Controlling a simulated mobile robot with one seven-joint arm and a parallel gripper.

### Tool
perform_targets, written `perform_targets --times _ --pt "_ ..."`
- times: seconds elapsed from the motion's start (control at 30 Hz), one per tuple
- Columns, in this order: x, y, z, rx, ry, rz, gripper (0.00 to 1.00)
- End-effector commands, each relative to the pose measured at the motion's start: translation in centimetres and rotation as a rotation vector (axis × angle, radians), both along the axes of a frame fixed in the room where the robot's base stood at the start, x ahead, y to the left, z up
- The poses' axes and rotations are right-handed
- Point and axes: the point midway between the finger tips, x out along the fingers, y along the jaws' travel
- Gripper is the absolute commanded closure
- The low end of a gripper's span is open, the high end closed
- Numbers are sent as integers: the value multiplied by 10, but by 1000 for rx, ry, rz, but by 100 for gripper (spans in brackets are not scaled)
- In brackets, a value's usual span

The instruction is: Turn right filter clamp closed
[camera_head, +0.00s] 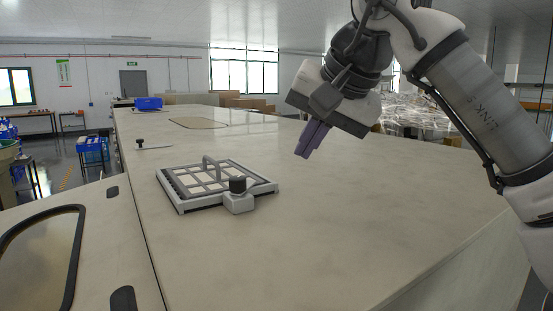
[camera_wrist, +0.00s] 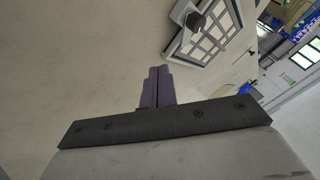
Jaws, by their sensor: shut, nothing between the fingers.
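The filter frame (camera_head: 217,184) lies flat on the bench, a pale grid in a grey and white border with an arched handle (camera_head: 208,168). My gripper (camera_head: 303,152) hangs above the bench, right of and apart from the filter. Its purple fingers (camera_wrist: 158,72) are together and empty.
The pale bench (camera_head: 340,220) is clear around the filter, in front and to the right. A small dark-knobbed fitting (camera_head: 141,144) is on the bench behind left. A blue bin (camera_head: 148,103) stands at the far end. Dark-rimmed openings lie at the left.

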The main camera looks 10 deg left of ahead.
Motion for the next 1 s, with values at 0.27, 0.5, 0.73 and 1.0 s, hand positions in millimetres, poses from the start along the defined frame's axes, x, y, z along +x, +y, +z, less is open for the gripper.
perform_targets --times 0.27,0.5,0.73,1.0 --pt "20 23 -41 2 4 3 100" --pt "40 46 -78 2 2 5 100" --pt "41 76 -75 2 2 2 100" --pt "42 82 -76 4 2 -1 100"
